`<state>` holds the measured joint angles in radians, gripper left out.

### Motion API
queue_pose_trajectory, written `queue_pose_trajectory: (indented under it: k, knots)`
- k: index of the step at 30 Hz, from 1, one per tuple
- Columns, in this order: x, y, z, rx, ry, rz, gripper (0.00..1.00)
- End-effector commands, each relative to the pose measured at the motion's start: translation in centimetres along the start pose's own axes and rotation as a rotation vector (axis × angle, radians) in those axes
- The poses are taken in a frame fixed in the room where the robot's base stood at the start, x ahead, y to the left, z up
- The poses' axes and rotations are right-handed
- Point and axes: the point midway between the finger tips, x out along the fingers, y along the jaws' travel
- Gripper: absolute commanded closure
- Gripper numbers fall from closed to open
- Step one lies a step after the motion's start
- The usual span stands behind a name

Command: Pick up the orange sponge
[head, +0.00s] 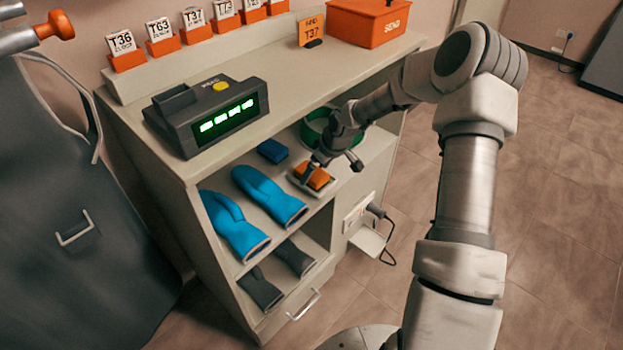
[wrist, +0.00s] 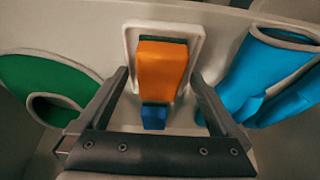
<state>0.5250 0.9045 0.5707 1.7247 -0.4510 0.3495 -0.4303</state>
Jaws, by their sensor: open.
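The orange sponge (head: 316,177) lies in a small pale tray (head: 328,189) on the cabinet's upper open shelf. In the wrist view the orange sponge (wrist: 162,68) shows a dark green edge, and the tray's rim (wrist: 199,38) runs around it. My gripper (head: 332,170) is at the shelf opening, close to the sponge. In the wrist view my gripper (wrist: 160,78) is open, with one finger on each side of the sponge and nothing held. I cannot tell how high the fingertips are above the tray.
A blue block (head: 272,151) lies behind the tray; it also shows in the wrist view (wrist: 154,117). Blue gloves (head: 268,196) lie to the left. A green round item (head: 318,127) stands behind my gripper. The countertop (head: 290,85) is above, with a display device (head: 207,115).

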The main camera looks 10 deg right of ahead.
Motion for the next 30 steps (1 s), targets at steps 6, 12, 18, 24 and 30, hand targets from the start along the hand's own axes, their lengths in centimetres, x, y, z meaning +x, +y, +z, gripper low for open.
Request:
queue_pose_trajectory:
  k: [6,12,18,24,30]
  knots:
    - [0.55,0.0,-0.03,-0.001,0.001,0.0,0.0]
    - [0.54,0.0,-0.01,-0.001,0.0,0.0,0.27]
    - [0.53,0.0,-0.01,-0.001,0.0,0.0,0.63]
    - [0.52,0.01,-0.02,-0.001,0.001,0.001,0.81]
    - [0.31,0.02,-0.1,-0.001,0.001,0.001,0.81]
